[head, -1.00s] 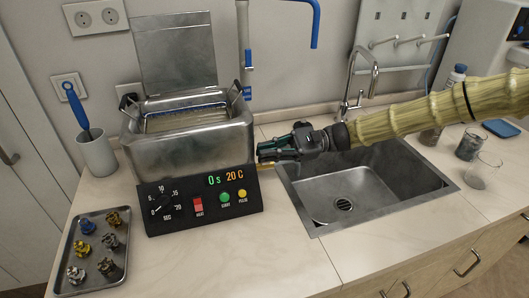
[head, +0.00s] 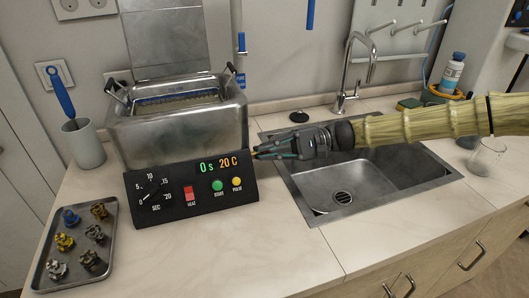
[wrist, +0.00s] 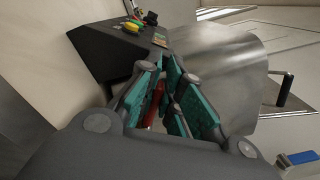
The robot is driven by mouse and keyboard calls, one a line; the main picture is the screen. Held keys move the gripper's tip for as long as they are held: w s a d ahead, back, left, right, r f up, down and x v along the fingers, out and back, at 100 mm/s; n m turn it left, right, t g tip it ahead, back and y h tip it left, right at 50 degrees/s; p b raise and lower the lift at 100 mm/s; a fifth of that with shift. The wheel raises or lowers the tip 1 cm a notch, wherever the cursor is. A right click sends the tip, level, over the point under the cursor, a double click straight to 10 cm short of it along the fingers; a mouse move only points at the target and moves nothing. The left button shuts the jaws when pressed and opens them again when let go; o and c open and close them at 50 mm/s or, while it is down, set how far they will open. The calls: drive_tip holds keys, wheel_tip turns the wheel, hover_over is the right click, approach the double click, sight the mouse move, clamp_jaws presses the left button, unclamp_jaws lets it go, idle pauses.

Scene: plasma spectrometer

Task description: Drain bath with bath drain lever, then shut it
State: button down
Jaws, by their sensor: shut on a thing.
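The bath is a steel tank (head: 180,135) with an open top, standing behind a black control panel (head: 190,190) at the left of the counter. My gripper (head: 262,153) is at the tank's lower right side, beside the panel's right end. In the wrist view my gripper (wrist: 160,95) has its teal finger pads closed around a narrow red piece (wrist: 154,103), which looks like the bath drain lever. The steel tank wall (wrist: 225,75) is right beside the fingers. The fingers hide most of the lever in the head view, so its angle is hard to tell.
A sink (head: 345,190) with a tap (head: 352,75) lies right of the bath, below my arm. A tray (head: 75,250) of small metal parts and a grey cup (head: 82,145) with a blue-handled tool stand left. A glass beaker (head: 487,158) stands at the right.

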idle(0.4)
drive_tip(key=c, duration=1.6)
unclamp_jaws()
drive_tip(key=shift+d, duration=0.1)
drive_tip(key=shift+o, duration=0.2)
drive_tip(key=v, duration=1.2)
